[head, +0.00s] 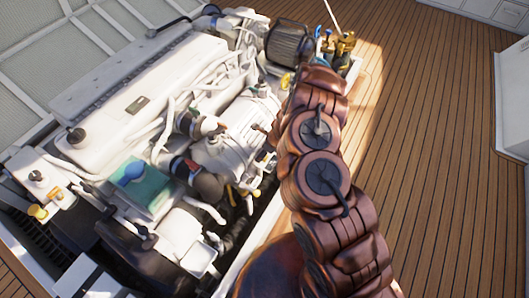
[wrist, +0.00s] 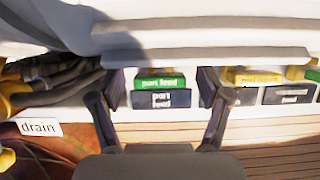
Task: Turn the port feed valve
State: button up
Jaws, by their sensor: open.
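In the wrist view, a green bar (wrist: 160,83) with lettering that seems to read "port feed" sits above a dark label plate (wrist: 160,99) with similar wording. I cannot tell whether the green bar is the valve's handle or a tag. My gripper (wrist: 161,88) is open, one finger on each side of the green bar and dark plate, with nothing between them held. Contact cannot be made out. In the head view, a cluster of brass valve fittings (head: 344,44) stands at the engine's far end. My arm hides the gripper there.
In the wrist view, a yellow bar (wrist: 257,78) and another dark plate (wrist: 290,94) lie right of the fingers. A white "drain" label (wrist: 38,128) is at left. A pale ledge (wrist: 200,35) crosses above. The white engine (head: 150,90) fills the left; open plank floor (head: 430,120) lies right.

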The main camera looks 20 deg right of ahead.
jog(key=c, duration=1.2)
jog(key=shift+o, duration=0.2)
jog(key=n+p, duration=0.1)
jog(key=n, duration=0.1)
jog(key=shift+d+r+n+g+p, duration=0.1)
jog(key=shift+n+g+p, duration=0.2)
jog(key=shift+g+p, duration=0.1)
jog(key=shift+n+g+y, duration=0.3)
jog(key=shift+n+y, duration=0.2)
jog(key=shift+n, duration=0.5)
jog(key=o, duration=1.2)
jog(key=shift+c, duration=0.2)
jog(key=shift+w, duration=0.1)
